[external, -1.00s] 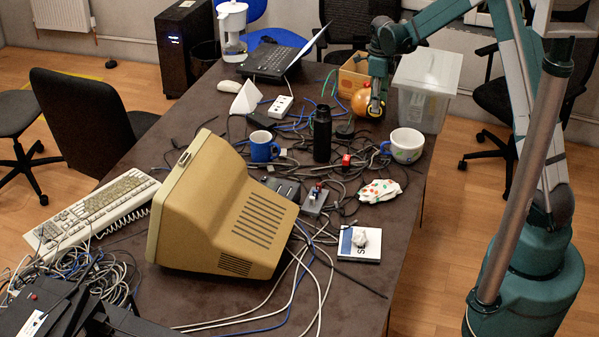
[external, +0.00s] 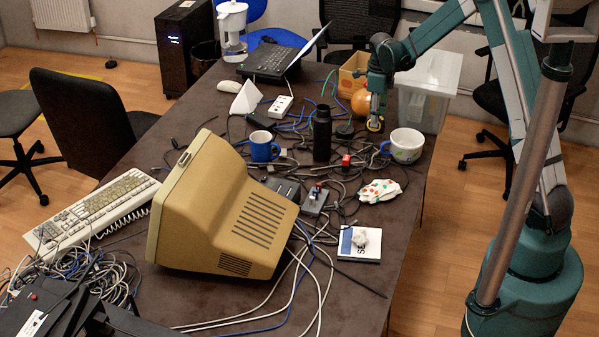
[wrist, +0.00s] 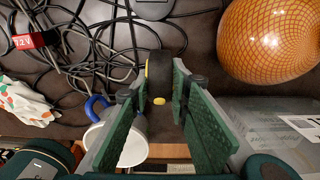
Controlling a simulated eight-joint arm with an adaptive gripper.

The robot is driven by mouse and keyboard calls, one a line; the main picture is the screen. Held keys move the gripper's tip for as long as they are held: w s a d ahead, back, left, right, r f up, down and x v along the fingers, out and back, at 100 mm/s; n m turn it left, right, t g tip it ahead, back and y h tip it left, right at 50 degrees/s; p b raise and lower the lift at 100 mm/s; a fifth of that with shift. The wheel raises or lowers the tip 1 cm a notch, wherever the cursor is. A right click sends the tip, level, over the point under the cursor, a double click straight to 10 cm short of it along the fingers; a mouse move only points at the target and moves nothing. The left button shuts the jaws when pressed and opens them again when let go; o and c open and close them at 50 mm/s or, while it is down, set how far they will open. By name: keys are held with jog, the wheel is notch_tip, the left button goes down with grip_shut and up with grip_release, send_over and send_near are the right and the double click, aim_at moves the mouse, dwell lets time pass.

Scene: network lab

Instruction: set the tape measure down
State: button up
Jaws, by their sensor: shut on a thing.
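My gripper (external: 376,110) is at the far right part of the dark table, just in front of an orange ball. In the wrist view, its two green fingers (wrist: 160,95) are closed on the black and yellow tape measure (wrist: 157,72), which sits between the fingertips. In the external view, the tape measure (external: 375,124) shows as a small dark and yellow shape under the gripper. It is low over the table; I cannot tell whether it touches the surface.
The orange netted ball (wrist: 268,42) is close to the right of the fingers. A white mug with a blue handle (external: 408,148) stands nearby. Cables, a black bottle (external: 322,135) and a cardboard box (external: 353,75) are around. A clear bin (external: 424,90) stands at the right.

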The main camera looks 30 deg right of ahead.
jog(key=shift+f, duration=1.8)
jog(key=shift+f+b, duration=0.15)
jog(key=shift+b, duration=0.2)
jog(key=o, duration=1)
notch_tip(320, 180, up, 12)
jog(key=shift+r+p, duration=0.2)
jog(key=shift+p, duration=0.7)
